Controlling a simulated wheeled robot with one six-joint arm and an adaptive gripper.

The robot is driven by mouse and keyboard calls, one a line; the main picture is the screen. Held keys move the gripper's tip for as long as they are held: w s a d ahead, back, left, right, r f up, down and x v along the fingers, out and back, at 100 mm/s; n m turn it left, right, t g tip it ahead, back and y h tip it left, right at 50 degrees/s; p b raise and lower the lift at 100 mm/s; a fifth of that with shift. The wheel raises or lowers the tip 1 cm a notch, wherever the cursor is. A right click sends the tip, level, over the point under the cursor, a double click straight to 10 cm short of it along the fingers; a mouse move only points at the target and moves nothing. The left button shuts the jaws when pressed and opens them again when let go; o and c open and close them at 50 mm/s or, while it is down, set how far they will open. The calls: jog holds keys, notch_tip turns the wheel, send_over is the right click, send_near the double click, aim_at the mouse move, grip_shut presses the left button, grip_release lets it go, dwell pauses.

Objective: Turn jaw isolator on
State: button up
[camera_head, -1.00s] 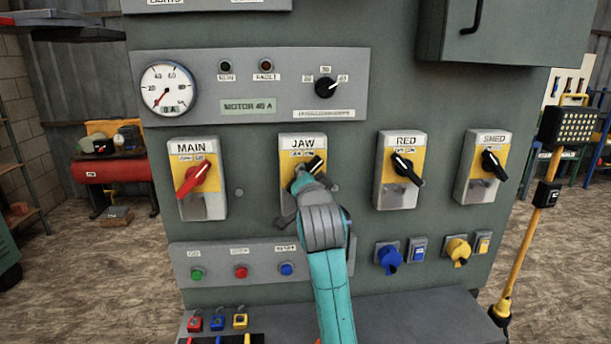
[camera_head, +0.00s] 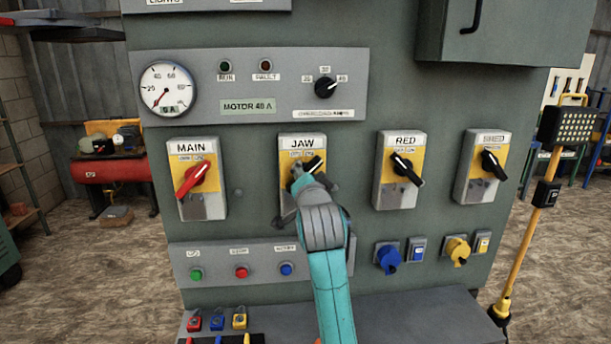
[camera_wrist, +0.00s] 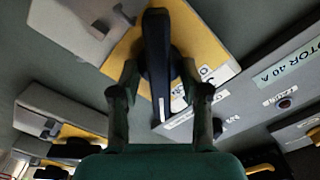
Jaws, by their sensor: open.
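The jaw isolator (camera_head: 290,144) is a grey box with a yellow plate, labelled JAW, on the panel's upper middle. Its black rotary handle (camera_head: 315,165) points to the upper right in the head view, partly hidden by my gripper. My gripper (camera_head: 303,180) is in front of the isolator. In the wrist view the black handle (camera_wrist: 157,50) stands between the two open fingers of my gripper (camera_wrist: 160,85), one finger on each side. I cannot tell whether either finger touches it.
The MAIN isolator (camera_head: 186,150) with a red handle is to the left. The RED isolator (camera_head: 411,142) and another isolator (camera_head: 490,140) with black handles are to the right. A push-button strip (camera_head: 215,255) lies below, and a ledge (camera_head: 420,310) juts out at the bottom.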

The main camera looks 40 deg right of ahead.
jog(key=v, duration=1.2)
jog(key=shift+f, duration=0.15)
jog(key=s+a+f+n+y, duration=0.2)
jog(key=s+a+f+n, duration=0.15)
jog(key=f, duration=0.55)
jog(key=s+a+f+n+t+y, duration=0.1)
jog(key=s+a+f+n+y, duration=0.25)
jog(key=f, duration=0.65)
jog(key=s+a+f+n+y, duration=0.1)
jog(key=s+a+f+n, duration=0.25)
jog(key=a+f, duration=0.4)
jog(key=s+a+f+n+y, duration=0.1)
jog(key=s+a+f, duration=0.1)
jog(key=s, duration=0.7)
jog(key=s+a+f+n+y, duration=0.1)
jog(key=s+f, duration=0.3)
jog(key=s, duration=0.6)
jog(key=s+a+f+n+g+y, duration=0.1)
jog(key=s+a+f+n, duration=0.2)
jog(key=s, duration=0.7)
jog(key=shift+s, duration=0.15)
jog(key=shift+n+y, duration=0.25)
